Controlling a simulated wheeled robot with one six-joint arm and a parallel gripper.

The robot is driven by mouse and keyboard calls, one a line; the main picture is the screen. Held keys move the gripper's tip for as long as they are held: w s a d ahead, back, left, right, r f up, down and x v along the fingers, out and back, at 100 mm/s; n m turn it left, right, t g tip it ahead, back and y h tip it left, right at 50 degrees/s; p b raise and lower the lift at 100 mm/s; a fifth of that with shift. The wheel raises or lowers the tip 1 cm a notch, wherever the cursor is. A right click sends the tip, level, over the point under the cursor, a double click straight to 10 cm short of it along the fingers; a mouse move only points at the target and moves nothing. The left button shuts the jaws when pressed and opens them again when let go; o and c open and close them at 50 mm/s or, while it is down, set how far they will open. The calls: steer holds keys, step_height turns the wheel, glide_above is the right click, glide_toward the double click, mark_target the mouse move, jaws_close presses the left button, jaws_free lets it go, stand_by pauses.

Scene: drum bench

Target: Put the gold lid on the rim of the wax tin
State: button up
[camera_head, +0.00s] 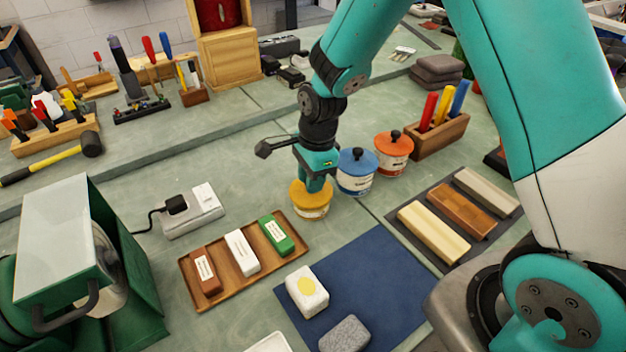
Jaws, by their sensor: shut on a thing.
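The wax tin (312,211) is a small pale tub with a label, standing on the bench at the centre of the view. The gold lid (309,192) is at the top of this tin, level or nearly so; I cannot tell whether it rests fully on the rim. My gripper (314,184) points down at the lid and is shut on its upper part. The fingers hide the lid's knob and part of its top.
A blue-lidded tin (357,172) stands close on the right, and an orange-lidded tin (393,153) beyond it. A wooden tray (222,285) with several blocks lies front left. A blue mat (382,282) holds a white block (307,291) and a grey stone (345,335).

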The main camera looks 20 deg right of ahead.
steer(key=shift+f, duration=0.65)
steer(key=o, duration=0.9)
steer(key=shift+f, duration=0.1)
step_height(320, 180, up, 11)
steer(key=d+b, duration=0.1)
steer(key=s+a+r+n+y, duration=0.1)
steer(key=s+r+n, duration=0.4)
steer(key=s+n, duration=0.6)
steer(key=s+a+r+n+y, duration=0.1)
steer(key=s+a+r+n, duration=0.3)
steer(key=s+n, duration=0.7)
steer(key=shift+r+n+y, duration=0.4)
steer(key=shift+r+n, duration=0.35)
steer(key=shift+n, duration=0.45)
steer(key=shift+a, duration=0.1)
